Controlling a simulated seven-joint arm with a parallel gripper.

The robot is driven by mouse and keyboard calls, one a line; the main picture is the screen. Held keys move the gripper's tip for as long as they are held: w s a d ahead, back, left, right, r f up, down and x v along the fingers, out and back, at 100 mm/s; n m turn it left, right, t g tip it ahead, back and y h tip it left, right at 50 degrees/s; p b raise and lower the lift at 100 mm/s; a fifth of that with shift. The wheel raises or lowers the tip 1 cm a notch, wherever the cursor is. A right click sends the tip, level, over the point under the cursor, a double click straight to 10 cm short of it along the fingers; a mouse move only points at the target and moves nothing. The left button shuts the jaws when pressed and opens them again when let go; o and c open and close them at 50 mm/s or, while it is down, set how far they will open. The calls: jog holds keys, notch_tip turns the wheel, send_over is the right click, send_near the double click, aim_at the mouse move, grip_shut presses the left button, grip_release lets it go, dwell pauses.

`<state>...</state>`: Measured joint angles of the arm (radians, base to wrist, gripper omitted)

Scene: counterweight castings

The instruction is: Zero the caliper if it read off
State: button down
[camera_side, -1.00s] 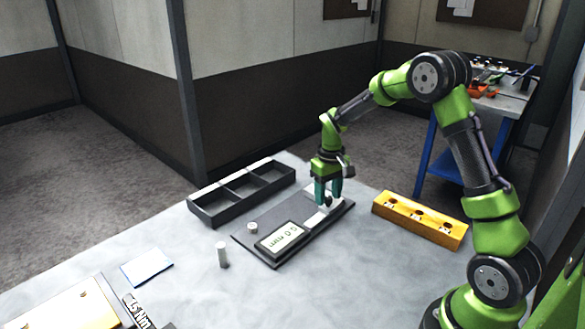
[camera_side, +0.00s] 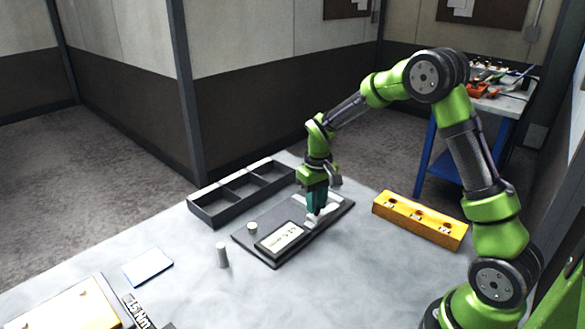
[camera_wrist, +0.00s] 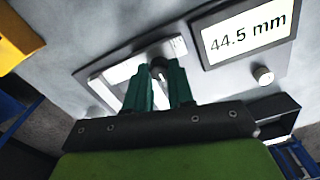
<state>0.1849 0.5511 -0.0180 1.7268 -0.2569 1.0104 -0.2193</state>
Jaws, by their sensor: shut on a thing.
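The caliper is a dark flat plate (camera_side: 268,216) on the table with a display (camera_side: 281,240) at its near end. In the wrist view the display (camera_wrist: 248,32) reads 44.5 mm. A small round pale button (camera_side: 252,228) sits beside the display and also shows in the wrist view (camera_wrist: 263,75). Pale metal jaws (camera_wrist: 178,46) lie on the plate. My gripper (camera_side: 314,212) is low over the plate, just beyond the display. In the wrist view its teal fingers (camera_wrist: 160,72) are shut on a small dark knob (camera_wrist: 157,64) by the jaws, which they partly hide.
A small grey cylinder (camera_side: 222,256) stands left of the caliper. A black compartment tray (camera_side: 213,213) lies behind it. A yellow block with several holes (camera_side: 418,222) is to the right. A pale blue-edged card (camera_side: 147,267) lies at left.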

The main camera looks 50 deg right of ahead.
jog(key=shift+a, duration=0.35)
jog(key=c, duration=1)
grip_release()
jog(key=shift+r, duration=0.15)
notch_tip(320, 180, up, 17)
jog(key=shift+f, duration=0.15)
